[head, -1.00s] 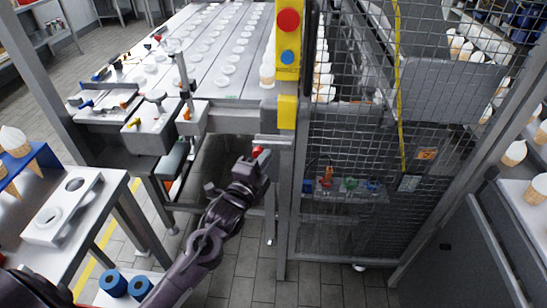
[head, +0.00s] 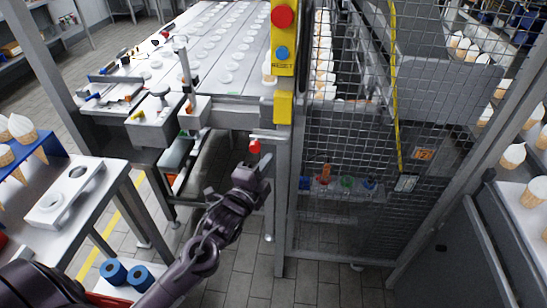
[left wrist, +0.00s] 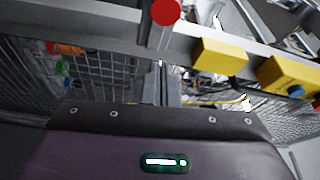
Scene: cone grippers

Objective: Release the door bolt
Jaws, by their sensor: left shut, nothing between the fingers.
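The door bolt's red knob (head: 254,146) hangs below a short grey bar at the left edge of the mesh door (head: 350,155), beside the grey door post (head: 283,205). In the left wrist view the red knob (left wrist: 166,11) is at the top middle. My left gripper (head: 262,165) is just below the knob in the head view, with a small gap showing between them. It is shut and empty. Whether the bolt is engaged in its catch is too small to tell. My right gripper is not in view.
A yellow control box with a red button (head: 282,16) and blue reset button (head: 281,52) is above the bolt. A conveyor table (head: 215,55) lies behind. A side table with a cone holder (head: 66,192) stands left. Floor (head: 235,270) is clear below my gripper.

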